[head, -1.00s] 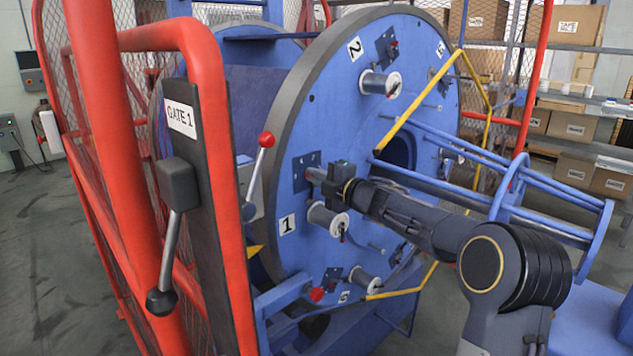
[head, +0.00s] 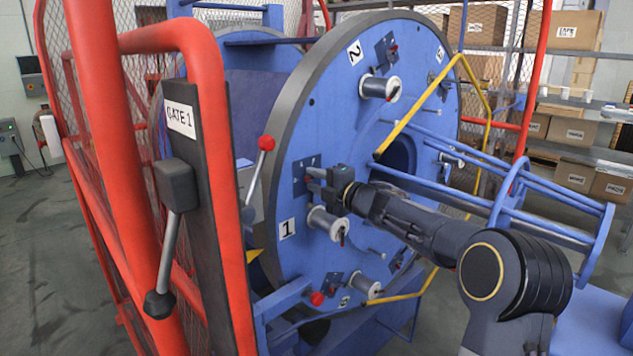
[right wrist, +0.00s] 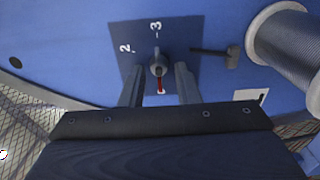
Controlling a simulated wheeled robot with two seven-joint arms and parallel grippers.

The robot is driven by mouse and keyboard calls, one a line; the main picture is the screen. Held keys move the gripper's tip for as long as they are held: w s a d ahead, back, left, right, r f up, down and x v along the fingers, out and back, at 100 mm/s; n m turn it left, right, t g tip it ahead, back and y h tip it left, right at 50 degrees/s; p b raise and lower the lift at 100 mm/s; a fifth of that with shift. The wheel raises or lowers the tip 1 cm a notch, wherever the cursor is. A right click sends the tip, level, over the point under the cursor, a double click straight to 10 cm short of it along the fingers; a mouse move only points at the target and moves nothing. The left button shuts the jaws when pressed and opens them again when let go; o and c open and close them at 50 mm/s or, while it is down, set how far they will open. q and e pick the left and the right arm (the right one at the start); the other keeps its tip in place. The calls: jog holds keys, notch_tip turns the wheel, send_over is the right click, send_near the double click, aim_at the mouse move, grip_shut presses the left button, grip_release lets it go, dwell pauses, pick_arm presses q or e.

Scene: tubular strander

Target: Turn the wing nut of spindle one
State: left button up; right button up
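The blue disc (head: 318,110) carries several spools. Spool one (head: 327,222), by the label 1, has a small dark part with a red tip (head: 342,236) on its front end; I cannot make out its shape. Above it is a dark blue plate (head: 300,181). My right gripper (head: 316,180) is at this plate. In the right wrist view the plate (right wrist: 186,32) shows numbers 2 and 3. A grey knob (right wrist: 158,64) with a red pointer lies between the open fingers (right wrist: 158,84), with gaps on both sides. My left gripper is not in view.
A red gate post (head: 225,200) labelled GATE 1, with a black-knobbed lever (head: 165,260), stands at left. Yellow bars (head: 420,105) and blue rails (head: 450,145) run close to my right arm. A spool (right wrist: 292,50) is near the right finger.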

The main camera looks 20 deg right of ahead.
jog(key=shift+s, duration=0.1)
jog(key=v, duration=0.7)
jog(key=shift+s+d+b, duration=0.15)
jog(key=shift+s+b, duration=0.15)
jog(key=shift+b, duration=0.15)
jog(key=s+d+r+m+h+p, duration=0.35)
jog(key=s+m+h, duration=0.25)
jog(key=m, duration=0.3)
jog(key=s+a+f+m+g+h+p, duration=0.1)
jog(key=s+a+f+m+g+h, duration=0.15)
jog(key=s+m, duration=0.6)
jog(key=s+a+f+m+g+y+p, duration=0.1)
jog(key=s+a+f+m+g+y, duration=0.1)
jog(key=s, duration=0.5)
jog(key=s+a+f+m+g+y+p, duration=0.1)
jog(key=s+a+f+m+g+y, duration=0.1)
jog(key=s+a+f+g, duration=0.2)
jog(key=s+a+f+m+g+y+p, duration=0.1)
jog(key=s+a+f+m+g+y, duration=0.1)
jog(key=s+a+f, duration=0.5)
jog(key=s+a+g, duration=0.1)
jog(key=s+a, duration=0.1)
jog(key=s, duration=0.3)
jog(key=shift+a, duration=0.25)
